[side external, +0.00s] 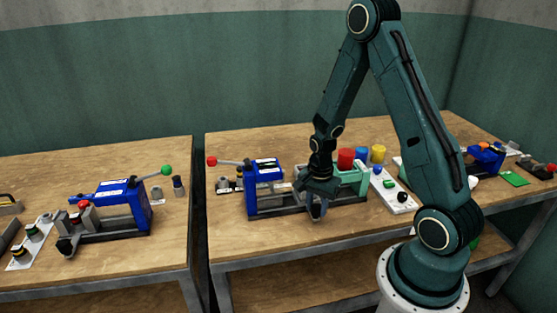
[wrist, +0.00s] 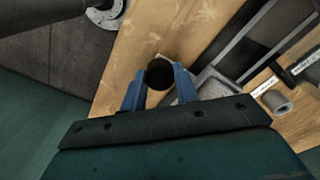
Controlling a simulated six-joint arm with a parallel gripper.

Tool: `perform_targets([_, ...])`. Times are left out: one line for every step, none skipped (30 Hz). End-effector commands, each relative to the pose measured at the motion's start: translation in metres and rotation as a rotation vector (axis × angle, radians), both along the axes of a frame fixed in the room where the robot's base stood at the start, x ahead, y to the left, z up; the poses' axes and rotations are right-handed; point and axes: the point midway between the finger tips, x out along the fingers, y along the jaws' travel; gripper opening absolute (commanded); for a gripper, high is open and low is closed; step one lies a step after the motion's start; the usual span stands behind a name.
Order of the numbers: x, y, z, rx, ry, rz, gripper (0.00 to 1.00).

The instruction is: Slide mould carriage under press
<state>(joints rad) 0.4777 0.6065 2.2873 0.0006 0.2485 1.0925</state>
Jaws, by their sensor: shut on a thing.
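The middle press (side external: 264,172) has a blue body with a red-knobbed lever and stands at the left end of a dark rail (side external: 275,211). The grey mould carriage (side external: 299,174) is on the rail just right of the blue body, mostly hidden behind my gripper. My gripper (side external: 317,212) points down at the rail's front side. In the wrist view its blue fingers are shut on a dark round knob (wrist: 159,74), with the grey carriage (wrist: 212,84) close beside it. Whether the carriage is partly under the press cannot be told.
Another blue press (side external: 125,203) stands on the left table. The tabletop in front of the rail is clear.

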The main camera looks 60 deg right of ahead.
Motion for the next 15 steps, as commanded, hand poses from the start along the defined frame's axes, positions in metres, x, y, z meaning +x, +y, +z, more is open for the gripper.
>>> perform_targets([0.003, 0.003, 0.000, 0.000, -0.001, 0.002, 0.00])
perform_targets([0.005, 0.005, 0.000, 0.000, -0.001, 0.002, 0.00])
perform_targets([0.009, 0.008, 0.000, 0.000, -0.001, 0.004, 0.00])
perform_targets([0.011, 0.010, 0.000, 0.000, -0.002, 0.004, 0.00])
perform_targets([0.014, 0.013, 0.000, 0.000, -0.002, 0.004, 0.00])
perform_targets([0.018, 0.016, 0.000, 0.000, -0.002, 0.005, 0.00])
perform_targets([0.020, 0.019, 0.000, 0.000, -0.002, 0.004, 0.00])
perform_targets([0.022, 0.021, 0.000, 0.000, -0.002, 0.003, 0.00])
perform_targets([0.024, 0.024, 0.000, 0.000, -0.003, 0.004, 0.00])
perform_targets([0.026, 0.025, 0.000, 0.000, -0.003, 0.003, 0.00])
perform_targets([0.027, 0.026, 0.000, 0.000, -0.003, 0.002, 0.00])
perform_targets([0.028, 0.027, 0.000, 0.000, -0.003, 0.001, 0.00])
perform_targets([0.029, 0.028, 0.000, 0.000, -0.003, 0.000, 0.00])
perform_targets([0.029, 0.028, 0.000, 0.000, -0.003, 0.000, 0.00])
perform_targets([0.029, 0.028, 0.000, 0.000, -0.003, 0.000, 0.00])
